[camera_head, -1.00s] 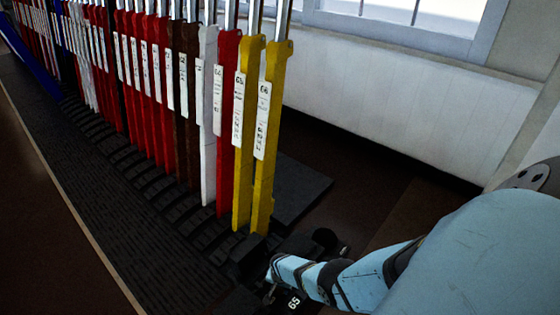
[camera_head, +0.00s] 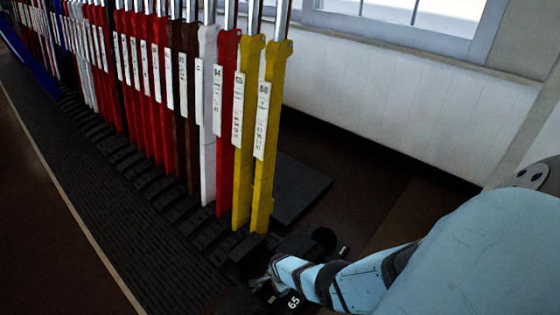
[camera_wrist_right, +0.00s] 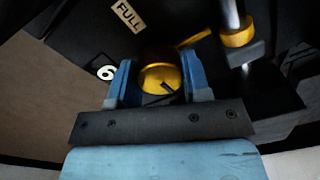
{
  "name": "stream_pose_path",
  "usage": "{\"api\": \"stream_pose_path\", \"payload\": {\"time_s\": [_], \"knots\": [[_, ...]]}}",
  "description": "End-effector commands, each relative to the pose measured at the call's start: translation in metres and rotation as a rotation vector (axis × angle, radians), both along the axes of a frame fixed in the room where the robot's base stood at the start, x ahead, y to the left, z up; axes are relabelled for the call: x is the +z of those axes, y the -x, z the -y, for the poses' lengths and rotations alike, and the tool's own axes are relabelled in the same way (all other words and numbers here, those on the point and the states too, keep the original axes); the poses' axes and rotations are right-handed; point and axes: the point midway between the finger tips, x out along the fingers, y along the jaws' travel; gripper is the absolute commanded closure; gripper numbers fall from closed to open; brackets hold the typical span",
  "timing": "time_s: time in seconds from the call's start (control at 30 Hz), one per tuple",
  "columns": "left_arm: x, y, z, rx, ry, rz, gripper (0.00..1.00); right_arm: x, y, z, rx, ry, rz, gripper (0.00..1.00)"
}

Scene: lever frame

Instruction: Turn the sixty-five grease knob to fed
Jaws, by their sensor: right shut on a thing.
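The yellow round knob (camera_wrist_right: 158,78) sits on a dark plate in the right wrist view, with a dark pointer mark on its face. My right gripper (camera_wrist_right: 160,84) has its blue fingers on either side of the knob and is shut on it. In the head view, my right gripper (camera_head: 266,278) is low beside a 65 label (camera_head: 293,302). There the knob is hidden by the gripper and shadow. My left gripper is not in view.
A row of levers runs back to the left, with two yellow levers (camera_head: 263,140) nearest my right arm. In the right wrist view, a metal rod with a yellow collar (camera_wrist_right: 237,38) stands right of the knob. A window wall (camera_head: 400,110) is behind.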

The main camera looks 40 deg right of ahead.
Motion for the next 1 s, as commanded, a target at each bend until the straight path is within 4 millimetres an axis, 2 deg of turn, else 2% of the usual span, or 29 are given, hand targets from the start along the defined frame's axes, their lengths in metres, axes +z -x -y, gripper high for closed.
{"api": "stream_pose_path", "payload": {"time_s": [0.3,0.7,0.73,0.83,1.0], "knots": [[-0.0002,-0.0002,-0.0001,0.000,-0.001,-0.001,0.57,0.0002,-0.0002,0.0008,-0.075,0.001,0.002,0.80],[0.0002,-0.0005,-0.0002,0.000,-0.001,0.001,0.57,0.0002,-0.0004,0.0008,-0.081,0.001,0.002,0.80],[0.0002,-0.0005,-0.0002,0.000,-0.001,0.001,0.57,0.0002,-0.0003,0.0007,-0.081,0.001,0.002,0.54],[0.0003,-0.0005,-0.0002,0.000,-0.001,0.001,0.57,0.0002,-0.0002,0.0006,-0.080,0.001,0.001,0.31],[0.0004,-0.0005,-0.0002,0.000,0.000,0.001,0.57,0.0001,-0.0001,0.0003,-0.079,0.001,0.001,0.30]]}}
